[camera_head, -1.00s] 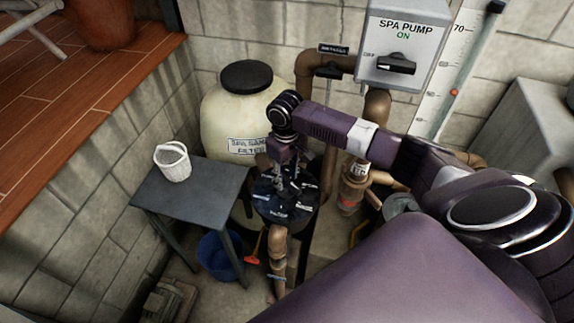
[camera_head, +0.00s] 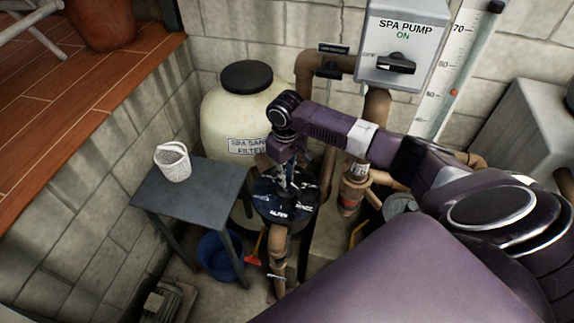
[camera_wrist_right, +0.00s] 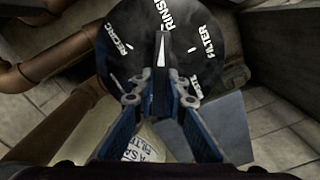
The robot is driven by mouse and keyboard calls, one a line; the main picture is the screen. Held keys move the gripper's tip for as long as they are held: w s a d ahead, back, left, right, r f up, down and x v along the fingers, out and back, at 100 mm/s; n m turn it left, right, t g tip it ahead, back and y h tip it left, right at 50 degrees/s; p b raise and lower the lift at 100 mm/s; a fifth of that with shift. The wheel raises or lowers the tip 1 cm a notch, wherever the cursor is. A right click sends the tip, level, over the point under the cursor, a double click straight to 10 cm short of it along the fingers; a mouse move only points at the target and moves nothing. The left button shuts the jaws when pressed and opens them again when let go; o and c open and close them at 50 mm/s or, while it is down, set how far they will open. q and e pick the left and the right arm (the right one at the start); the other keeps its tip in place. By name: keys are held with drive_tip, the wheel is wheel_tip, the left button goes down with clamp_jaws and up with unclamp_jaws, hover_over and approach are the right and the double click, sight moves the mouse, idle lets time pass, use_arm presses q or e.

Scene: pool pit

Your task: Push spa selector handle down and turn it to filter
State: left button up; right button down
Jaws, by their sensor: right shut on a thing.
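The spa selector is a round black dial (camera_wrist_right: 215,75) with white lettering. The wrist view shows RECIRC at left, RINSE at top and FILTER at right, with a partly covered word below. Its dark handle (camera_wrist_right: 161,52) has a white pointer aimed near RINSE. My right gripper (camera_wrist_right: 160,100), with blue fingers, is shut on the handle from both sides. In the head view the right gripper (camera_head: 285,183) points down onto the dial (camera_head: 268,210), and hides most of the handle. My left gripper is not in view.
The cream spa sand filter tank (camera_head: 228,115) stands behind the dial. A grey table (camera_head: 205,205) with a white basket (camera_head: 173,163) is at left. Brown pipes (camera_head: 355,188) rise at right. The spa pump box (camera_head: 405,45), labelled ON, hangs on the wall. A blue bucket (camera_head: 218,258) is below.

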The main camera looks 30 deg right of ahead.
drive_tip(key=shift+s+f, duration=0.1)
drive_tip(key=shift+f, duration=0.5)
drive_tip(key=shift+r, duration=0.1)
drive_tip(key=shift+r+m+p, duration=0.1)
drive_tip(key=shift+m+p, duration=0.7)
drive_tip(key=shift+p, duration=0.05)
drive_tip(key=shift+a+m, duration=0.1)
drive_tip(key=shift+m, duration=0.6)
drive_tip(key=m, duration=0.2)
drive_tip(key=shift+f+m, duration=0.2)
drive_tip(key=shift+m, duration=0.2)
drive_tip(key=m, duration=0.6)
drive_tip(key=c, duration=1.8)
unclamp_jaws()
